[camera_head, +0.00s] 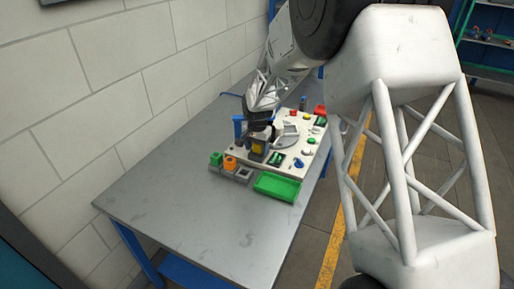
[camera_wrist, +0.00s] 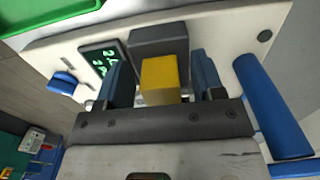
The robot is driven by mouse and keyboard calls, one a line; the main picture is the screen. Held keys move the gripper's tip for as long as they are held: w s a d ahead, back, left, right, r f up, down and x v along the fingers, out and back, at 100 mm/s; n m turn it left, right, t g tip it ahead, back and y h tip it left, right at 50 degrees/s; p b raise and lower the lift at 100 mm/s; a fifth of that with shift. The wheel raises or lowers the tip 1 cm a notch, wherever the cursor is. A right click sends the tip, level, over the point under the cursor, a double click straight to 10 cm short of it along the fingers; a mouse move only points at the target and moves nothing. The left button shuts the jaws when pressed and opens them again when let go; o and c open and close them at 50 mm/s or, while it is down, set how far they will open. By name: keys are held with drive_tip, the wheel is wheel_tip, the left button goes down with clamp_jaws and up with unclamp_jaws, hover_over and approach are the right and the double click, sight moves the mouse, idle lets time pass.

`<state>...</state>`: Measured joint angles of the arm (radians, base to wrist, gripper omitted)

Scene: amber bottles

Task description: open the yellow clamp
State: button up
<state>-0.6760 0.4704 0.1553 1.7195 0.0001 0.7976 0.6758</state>
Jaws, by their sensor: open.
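The yellow clamp part (camera_wrist: 160,78) is a small yellow block against a dark grey block (camera_wrist: 158,41) on the white board (camera_wrist: 228,32). In the head view the yellow part (camera_head: 257,148) shows just below my gripper (camera_head: 263,137), partly hidden by it. In the wrist view my gripper (camera_wrist: 162,75) is open, with one dark blue finger on each side of the yellow block. A narrow gap shows between the block and each finger. I cannot tell the clamp's exact position from these views.
A blue upright handle (camera_wrist: 270,105) stands close to the right finger in the wrist view. A green display (camera_wrist: 102,62) and a blue knob (camera_wrist: 63,83) are left of the fingers. A green tray (camera_head: 277,187) lies at the board's near edge. The near table (camera_head: 190,205) is clear.

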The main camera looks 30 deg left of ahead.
drive_tip(key=shift+r, duration=3.85)
drive_tip(key=shift+d+r, duration=0.35)
drive_tip(key=shift+d, duration=0.1)
drive_tip(key=s+d+r, duration=0.4)
drive_tip(key=d+r, duration=0.2)
drive_tip(key=d, duration=0.5)
drive_tip(key=s+d+r+t, duration=0.1)
drive_tip(key=s+d+r, duration=0.3)
drive_tip(key=d, duration=0.7)
drive_tip(key=s+d+r, duration=0.3)
drive_tip(key=d+r, duration=0.4)
drive_tip(key=d, duration=0.4)
drive_tip(key=s+d, duration=1)
drive_tip(key=s, duration=0.3)
drive_tip(key=s+d+t, duration=0.1)
drive_tip(key=s+d, duration=1)
drive_tip(key=s, duration=0.3)
drive_tip(key=shift+s+f+t, duration=0.2)
drive_tip(key=shift+f+t, duration=0.1)
drive_tip(key=shift+f, duration=0.05)
